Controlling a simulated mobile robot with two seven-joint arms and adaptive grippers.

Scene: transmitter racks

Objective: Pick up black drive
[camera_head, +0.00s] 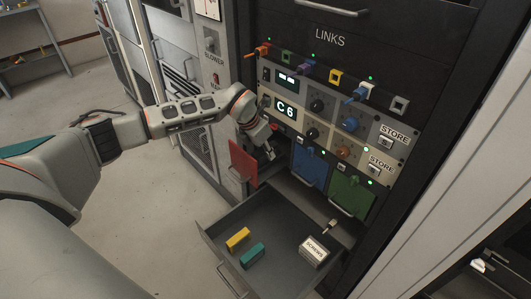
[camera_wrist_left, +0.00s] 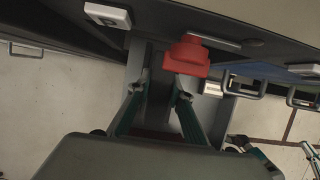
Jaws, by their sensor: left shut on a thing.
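My left gripper (camera_head: 268,152) is at the front of the rack, just right of the red panel (camera_head: 243,160). In the left wrist view its two fingers (camera_wrist_left: 160,80) stand a little apart, with a dark shape between their tips. I take this shape to be the black drive (camera_wrist_left: 157,68); its edges are hard to tell against the dark background. In the head view the gripper and shadow hide the drive. A red block-like part (camera_wrist_left: 188,55) shows close to one fingertip in the wrist view.
Below the gripper, an open grey drawer (camera_head: 206,238) holds a yellow block (camera_head: 238,239), a teal block (camera_head: 252,256) and a box marked SCREWS (camera_head: 314,252). Blue (camera_head: 309,168) and green (camera_head: 350,195) panels are to the right. Control panels with knobs and the C6 display (camera_head: 287,109) are above.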

